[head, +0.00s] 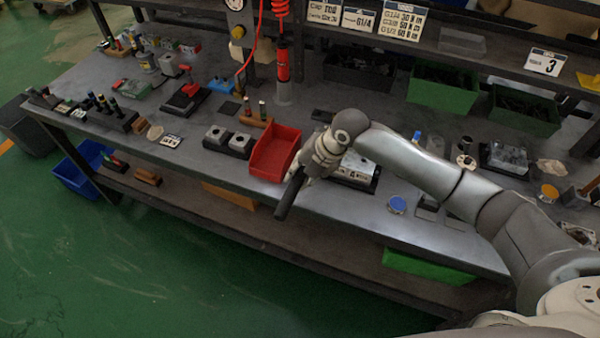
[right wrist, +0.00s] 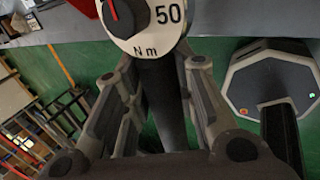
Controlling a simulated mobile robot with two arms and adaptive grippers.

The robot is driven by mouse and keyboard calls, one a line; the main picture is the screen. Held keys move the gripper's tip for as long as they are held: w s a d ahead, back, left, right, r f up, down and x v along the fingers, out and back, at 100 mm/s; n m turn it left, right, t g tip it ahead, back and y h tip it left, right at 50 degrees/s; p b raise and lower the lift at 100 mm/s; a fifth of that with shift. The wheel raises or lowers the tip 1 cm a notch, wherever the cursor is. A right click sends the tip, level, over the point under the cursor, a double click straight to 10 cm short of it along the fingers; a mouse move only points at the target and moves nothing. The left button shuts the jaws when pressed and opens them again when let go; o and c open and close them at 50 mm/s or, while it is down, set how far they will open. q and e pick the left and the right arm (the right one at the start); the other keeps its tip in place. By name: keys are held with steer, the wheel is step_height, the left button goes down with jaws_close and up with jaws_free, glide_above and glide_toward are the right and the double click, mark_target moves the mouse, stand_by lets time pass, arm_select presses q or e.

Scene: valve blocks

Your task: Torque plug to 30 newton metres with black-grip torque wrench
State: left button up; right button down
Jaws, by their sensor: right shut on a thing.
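My right gripper (head: 312,168) is shut on the black grip of the torque wrench (head: 290,196), near the front edge of the bench. The grip slants down and left from the fingers. In the right wrist view the grip (right wrist: 165,112) lies between both fingers (right wrist: 160,72). Beyond the fingertips is the wrench's white dial (right wrist: 145,28), marked 50 and N m, with a red needle; its upper part is cut off. A pale valve block (head: 356,168) with lettered labels sits on a dark base, partly hidden by my right arm. I cannot make out the plug. My left gripper is not in view.
A red bin (head: 275,153) stands just left of my right gripper. Green bins (head: 443,88) line the back. The front strip of the bench is mostly clear.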

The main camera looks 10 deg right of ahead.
steer(key=shift+f+b, duration=0.3)
steer(key=shift+f, duration=0.2)
steer(key=shift+w+a, duration=0.1)
steer(key=shift+a, duration=0.05)
steer(key=shift+w+a+r+m+p, duration=0.1)
steer(key=shift+w+a+m+p, duration=0.25)
steer(key=shift+a+m+p, duration=0.15)
steer(key=shift+w+a+m+t+h, duration=0.3)
steer(key=shift+w+a+m, duration=0.1)
steer(key=shift+m, duration=0.1)
steer(key=shift+w+a+m+t+h+p, duration=0.3)
steer(key=shift+w+a+m+p, duration=0.35)
steer(key=shift+w+a+m, duration=0.25)
steer(key=shift+w, duration=0.1)
